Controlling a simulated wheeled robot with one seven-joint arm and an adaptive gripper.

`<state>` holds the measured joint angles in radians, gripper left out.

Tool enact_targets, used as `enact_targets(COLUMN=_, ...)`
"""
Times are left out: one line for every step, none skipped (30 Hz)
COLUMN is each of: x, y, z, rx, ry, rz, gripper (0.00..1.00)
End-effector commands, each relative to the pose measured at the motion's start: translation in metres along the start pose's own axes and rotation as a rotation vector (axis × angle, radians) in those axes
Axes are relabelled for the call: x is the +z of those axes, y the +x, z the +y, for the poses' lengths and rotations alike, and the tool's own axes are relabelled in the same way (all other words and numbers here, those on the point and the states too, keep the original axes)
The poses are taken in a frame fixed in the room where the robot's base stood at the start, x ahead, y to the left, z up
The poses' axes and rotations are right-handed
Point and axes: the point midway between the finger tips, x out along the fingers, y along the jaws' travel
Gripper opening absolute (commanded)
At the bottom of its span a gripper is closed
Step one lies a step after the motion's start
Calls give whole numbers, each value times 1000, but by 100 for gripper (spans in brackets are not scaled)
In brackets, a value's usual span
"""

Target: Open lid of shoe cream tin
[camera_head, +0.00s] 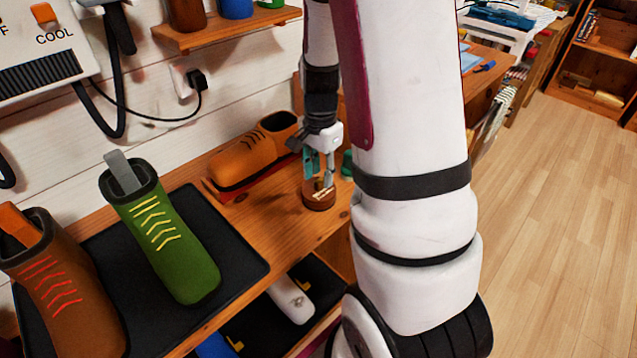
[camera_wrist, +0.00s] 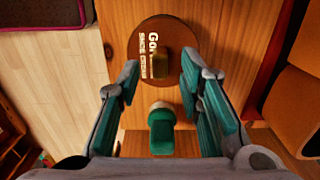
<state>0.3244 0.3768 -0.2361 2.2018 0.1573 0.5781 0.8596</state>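The shoe cream tin (camera_head: 318,197) is a round brown tin on the wooden bench top, beside the orange shoe. In the wrist view its lid (camera_wrist: 180,45) shows partly readable pale lettering and a small raised brass-coloured knob (camera_wrist: 154,64) near the middle. My gripper (camera_wrist: 158,78) is open, with its teal-padded fingers spread to either side of the knob and apart from it. In the head view my gripper (camera_head: 320,180) points down just over the tin. The lid looks closed. My arm hides part of the bench to the right.
A small green-topped item (camera_wrist: 160,130) stands close to the tin, between my fingers' bases in the wrist view. The orange shoe (camera_head: 250,155) lies behind left. A green shoe (camera_head: 165,240) and a brown shoe (camera_head: 60,285) stand on a dark mat (camera_head: 235,255).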

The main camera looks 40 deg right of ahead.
Motion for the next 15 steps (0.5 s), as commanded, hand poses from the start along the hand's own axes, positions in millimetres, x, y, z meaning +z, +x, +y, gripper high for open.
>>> enact_targets(x=0, y=9, z=0, rx=2, ry=0, rz=-2, gripper=33)
enact_targets(x=0, y=12, z=0, rx=1, ry=0, rz=-1, gripper=33)
enact_targets(x=1, y=16, z=0, rx=1, ry=0, rz=-1, gripper=33)
enact_targets(x=1, y=19, z=0, rx=1, ry=0, rz=-2, gripper=33)
enact_targets(x=1, y=21, z=0, rx=1, ry=0, rz=-2, gripper=33)
enact_targets(x=0, y=24, z=0, rx=1, ry=0, rz=-1, gripper=33)
enact_targets(x=0, y=25, z=0, rx=0, ry=0, rz=-1, gripper=33)
enact_targets(x=0, y=26, z=0, rx=0, ry=0, rz=-1, gripper=33)
enact_targets(x=0, y=27, z=0, rx=0, ry=0, rz=-1, gripper=33)
enact_targets(x=0, y=27, z=0, rx=0, ry=0, rz=-1, gripper=33)
enact_targets(x=0, y=27, z=0, rx=0, ry=0, rz=-1, gripper=33)
enact_targets(x=0, y=27, z=0, rx=0, ry=0, rz=-1, gripper=33)
enact_targets(x=0, y=27, z=0, rx=-1, ry=0, rz=0, gripper=33)
enact_targets(x=0, y=27, z=0, rx=-1, ry=0, rz=0, gripper=33)
enact_targets(x=0, y=27, z=0, rx=-1, ry=-1, rz=0, gripper=33)
